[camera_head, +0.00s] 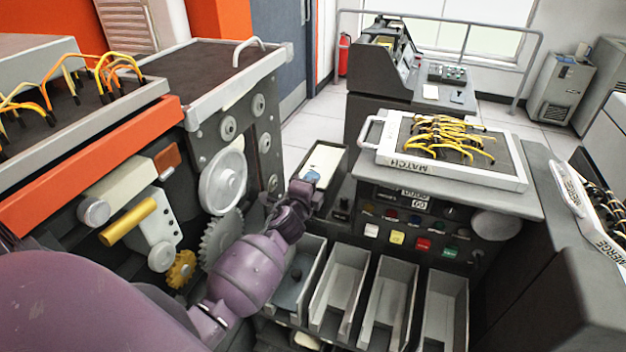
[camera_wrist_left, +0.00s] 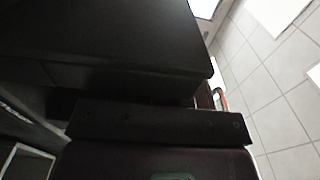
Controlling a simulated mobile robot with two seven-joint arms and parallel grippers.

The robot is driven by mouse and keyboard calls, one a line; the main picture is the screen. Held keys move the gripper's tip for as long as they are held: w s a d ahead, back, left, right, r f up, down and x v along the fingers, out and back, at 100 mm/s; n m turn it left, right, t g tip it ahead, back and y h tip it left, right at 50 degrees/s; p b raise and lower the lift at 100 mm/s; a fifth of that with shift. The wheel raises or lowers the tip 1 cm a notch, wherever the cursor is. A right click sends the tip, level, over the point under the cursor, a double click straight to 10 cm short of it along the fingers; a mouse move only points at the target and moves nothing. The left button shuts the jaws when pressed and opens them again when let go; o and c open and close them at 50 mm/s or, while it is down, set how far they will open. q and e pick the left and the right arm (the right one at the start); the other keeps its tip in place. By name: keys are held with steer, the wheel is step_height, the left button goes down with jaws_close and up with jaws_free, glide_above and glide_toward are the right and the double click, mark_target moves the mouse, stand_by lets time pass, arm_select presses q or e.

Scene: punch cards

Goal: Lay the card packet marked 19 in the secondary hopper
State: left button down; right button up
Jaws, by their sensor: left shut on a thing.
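My left gripper (camera_head: 305,190) is shut at the near end of a narrow, dark-rimmed hopper between the left machine and the control console. A card packet with a small blue face (camera_head: 312,177) shows at its fingertips. Its mark cannot be read, and most of it is hidden by the gripper. Cream card stock (camera_head: 324,158) lies in the hopper just beyond; I cannot tell whether the packet touches it. No label for the secondary hopper is legible. The left wrist view is mostly dark and shows no clear packet. My right gripper is not in view.
Several open grey card bins (camera_head: 341,290) stand below the gripper. A console with coloured buttons (camera_head: 397,238) and a wired MATCH panel (camera_head: 447,140) is to the right. A machine with gears (camera_head: 222,180) stands close on the left. Pale floor tiles (camera_wrist_left: 265,85) show in the left wrist view.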

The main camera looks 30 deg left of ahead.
arm_select(q)
steer(key=shift+f+b, duration=0.55)
steer(key=shift+f, duration=0.4)
steer(key=shift+f+b, duration=0.4)
steer(key=shift+f, duration=0.35)
steer(key=shift+f+b, duration=0.25)
steer(key=shift+b, duration=0.2)
steer(key=c, duration=1.1)
jaws_free()
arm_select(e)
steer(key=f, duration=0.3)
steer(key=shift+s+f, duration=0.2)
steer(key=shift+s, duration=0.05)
arm_select(q)
steer(key=shift+s, duration=0.1)
steer(key=v, duration=1)
steer(key=shift+s+d, duration=0.15)
steer(key=shift+s, duration=0.15)
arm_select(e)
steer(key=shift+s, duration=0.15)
